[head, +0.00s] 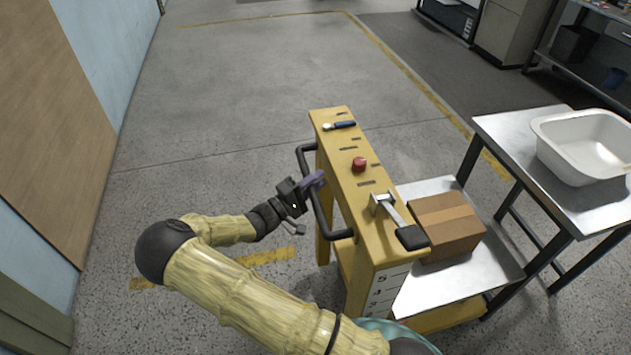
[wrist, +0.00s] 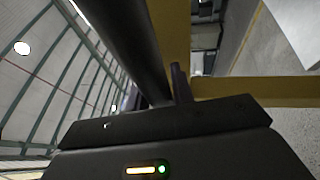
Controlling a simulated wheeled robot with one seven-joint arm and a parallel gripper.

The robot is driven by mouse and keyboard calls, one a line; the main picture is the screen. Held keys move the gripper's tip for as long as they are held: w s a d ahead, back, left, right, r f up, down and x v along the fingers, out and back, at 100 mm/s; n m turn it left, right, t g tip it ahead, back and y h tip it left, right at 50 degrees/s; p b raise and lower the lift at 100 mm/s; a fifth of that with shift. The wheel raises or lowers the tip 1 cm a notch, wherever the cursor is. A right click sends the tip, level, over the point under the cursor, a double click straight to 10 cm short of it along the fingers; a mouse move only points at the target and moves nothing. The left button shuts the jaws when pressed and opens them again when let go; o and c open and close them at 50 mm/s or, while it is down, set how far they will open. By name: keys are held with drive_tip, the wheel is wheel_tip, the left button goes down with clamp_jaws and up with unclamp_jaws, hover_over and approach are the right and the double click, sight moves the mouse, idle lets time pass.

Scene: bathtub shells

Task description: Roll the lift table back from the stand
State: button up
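The lift table (head: 335,150) is yellow, with a black push handle (head: 319,212) on its left side and a metal platform (head: 465,277) on its right. My gripper (head: 316,180) is at the handle, its purplish fingers overlapping the bar. I cannot tell whether the fingers are closed on the bar. The stand (head: 500,128) is a metal-topped table right of the platform; the gap between them is hard to judge.
A cardboard box (head: 447,222) sits on the platform. A white tub (head: 580,145) is on the stand. The lift table's top carries a red button (head: 359,164), a lever (head: 395,212) and a blue-handled tool (head: 340,125). Floor is clear behind and left, up to the wall (head: 95,60).

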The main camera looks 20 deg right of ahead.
clamp_jaws()
drive_tip(key=shift+a, duration=0.15)
